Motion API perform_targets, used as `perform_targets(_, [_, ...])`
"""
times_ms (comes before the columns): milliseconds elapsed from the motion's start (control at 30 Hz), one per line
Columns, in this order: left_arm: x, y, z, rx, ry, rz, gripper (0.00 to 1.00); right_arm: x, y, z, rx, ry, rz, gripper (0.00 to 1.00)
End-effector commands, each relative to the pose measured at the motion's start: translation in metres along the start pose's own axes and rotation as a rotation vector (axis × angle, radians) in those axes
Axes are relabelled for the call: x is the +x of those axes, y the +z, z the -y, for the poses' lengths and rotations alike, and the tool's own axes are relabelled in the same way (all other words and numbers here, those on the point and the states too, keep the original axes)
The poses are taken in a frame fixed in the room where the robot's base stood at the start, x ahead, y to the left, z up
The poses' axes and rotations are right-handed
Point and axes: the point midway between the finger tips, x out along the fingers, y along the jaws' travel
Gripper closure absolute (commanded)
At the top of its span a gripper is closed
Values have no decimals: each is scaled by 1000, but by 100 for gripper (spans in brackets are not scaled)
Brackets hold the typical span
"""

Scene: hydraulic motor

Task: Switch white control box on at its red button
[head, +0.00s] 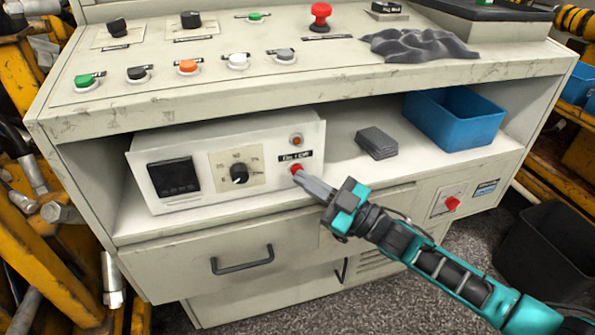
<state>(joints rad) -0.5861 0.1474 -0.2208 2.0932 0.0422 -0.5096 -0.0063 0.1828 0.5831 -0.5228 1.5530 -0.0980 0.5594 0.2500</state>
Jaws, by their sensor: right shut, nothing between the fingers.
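The white control box (218,188) stands on the shelf of the bench, under the top panel. Its front has a dark display (174,177), a black dial (239,174), an orange-brown lamp (297,140) and, below a black label, a small red button (296,168). My right gripper (303,176) is shut and empty. Its fingertips are at the red button and cover its lower right part; whether they press it or only come close, I cannot tell. The lamp looks dull. My left gripper is not in view.
A dark grey stack of pads (376,143) and a blue bin (455,120) sit on the shelf to the right. The top panel carries several buttons, a red mushroom button (320,16) and a grey cloth (418,45). A drawer handle (242,260) sticks out below. A red switch (452,203) is at lower right.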

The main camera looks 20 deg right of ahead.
Motion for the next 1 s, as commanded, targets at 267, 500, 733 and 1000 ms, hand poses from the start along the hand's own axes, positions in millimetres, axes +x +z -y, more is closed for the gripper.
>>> perform_targets(267, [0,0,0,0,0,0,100,0,0,0,0,0,0,100])
perform_targets(500, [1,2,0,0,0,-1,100,5,4,-4,0,0,-1,100])
perform_targets(733, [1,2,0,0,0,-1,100,7,5,-5,0,1,0,100])
perform_targets(1000, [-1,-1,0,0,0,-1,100,5,3,-4,1,1,2,100])
